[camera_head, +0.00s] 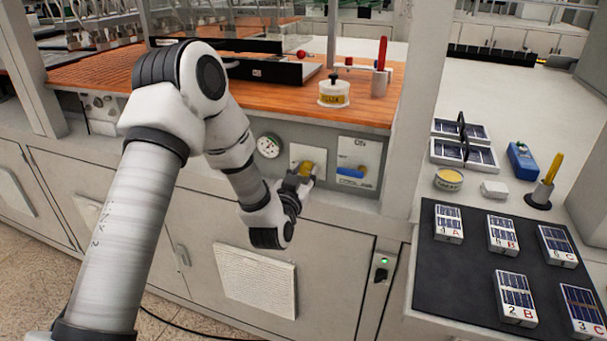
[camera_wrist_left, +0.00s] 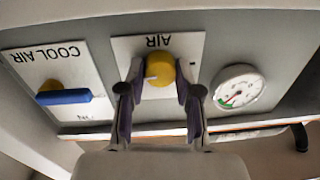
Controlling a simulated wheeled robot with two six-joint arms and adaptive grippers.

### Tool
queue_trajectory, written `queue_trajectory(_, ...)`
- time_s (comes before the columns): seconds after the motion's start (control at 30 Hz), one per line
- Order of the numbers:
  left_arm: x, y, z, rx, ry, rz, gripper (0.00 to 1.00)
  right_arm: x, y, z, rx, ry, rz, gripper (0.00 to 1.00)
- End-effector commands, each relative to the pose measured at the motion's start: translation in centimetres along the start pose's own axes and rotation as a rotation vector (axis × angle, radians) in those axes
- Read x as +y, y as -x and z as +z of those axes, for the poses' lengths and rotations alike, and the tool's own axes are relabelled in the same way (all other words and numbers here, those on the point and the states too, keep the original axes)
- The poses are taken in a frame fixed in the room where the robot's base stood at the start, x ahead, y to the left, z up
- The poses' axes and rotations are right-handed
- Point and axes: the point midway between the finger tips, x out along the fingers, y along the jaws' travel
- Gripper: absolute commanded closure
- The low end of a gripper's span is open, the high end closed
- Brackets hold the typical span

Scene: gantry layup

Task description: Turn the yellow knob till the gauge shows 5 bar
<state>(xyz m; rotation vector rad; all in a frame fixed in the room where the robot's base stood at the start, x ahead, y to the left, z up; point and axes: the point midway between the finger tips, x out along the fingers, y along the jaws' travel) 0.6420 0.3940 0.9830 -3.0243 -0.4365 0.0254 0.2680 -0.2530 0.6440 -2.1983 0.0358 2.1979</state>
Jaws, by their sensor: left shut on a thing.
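The yellow knob (camera_wrist_left: 160,70) sits on a white plate marked AIR, upside down in the left wrist view. My left gripper (camera_wrist_left: 160,80) is shut on the knob, one finger on each side. In the head view the knob (camera_head: 306,167) is partly covered by my left gripper (camera_head: 299,178). The round white gauge (camera_head: 269,146) is left of the knob in the head view. It also shows in the left wrist view (camera_wrist_left: 240,88), with a green and red mark near its rim. The figures are too small to read. My right gripper is not in view.
A blue handle (camera_wrist_left: 64,97) on the COOL AIR plate (camera_head: 361,160) is beside the knob. The orange-brown bench top (camera_head: 230,93) overhangs the panel. A white tub (camera_head: 334,94) stands near its edge. A black mat (camera_head: 455,285) with several labelled cells lies at right.

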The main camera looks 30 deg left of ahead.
Motion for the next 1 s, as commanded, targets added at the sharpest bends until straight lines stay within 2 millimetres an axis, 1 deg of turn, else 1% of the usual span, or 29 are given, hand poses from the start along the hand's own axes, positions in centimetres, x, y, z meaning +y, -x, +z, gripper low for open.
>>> queue_trajectory(0.03,0.0,-0.1,0.1,0.003,0.032,-0.001,1.0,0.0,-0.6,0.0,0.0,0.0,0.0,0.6)
queue_trajectory(0.1,0.0,-0.1,0.0,0.001,0.058,-0.001,1.0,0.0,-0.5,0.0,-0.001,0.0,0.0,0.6)
queue_trajectory(0.27,0.0,-0.1,-0.1,0.001,0.057,-0.001,1.0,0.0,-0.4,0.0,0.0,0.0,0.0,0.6)
queue_trajectory(0.3,0.0,-0.1,-0.1,0.001,0.056,-0.001,0.63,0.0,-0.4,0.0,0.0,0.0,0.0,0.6)
queue_trajectory(0.37,0.0,-0.1,-0.1,0.001,0.056,-0.001,0.42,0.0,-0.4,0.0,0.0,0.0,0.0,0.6)
queue_trajectory(0.67,0.0,0.0,-0.1,-0.001,0.055,0.0,0.41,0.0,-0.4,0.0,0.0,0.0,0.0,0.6)
queue_trajectory(0.77,0.0,0.6,0.0,-0.002,0.055,0.0,0.41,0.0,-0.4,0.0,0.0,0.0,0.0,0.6)
queue_trajectory(0.87,0.0,2.3,0.1,-0.005,0.056,0.001,0.41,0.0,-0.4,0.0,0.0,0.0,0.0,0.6)
queue_trajectory(1.0,0.0,5.8,0.0,-0.005,0.056,0.001,0.41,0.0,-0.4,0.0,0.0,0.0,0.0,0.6)
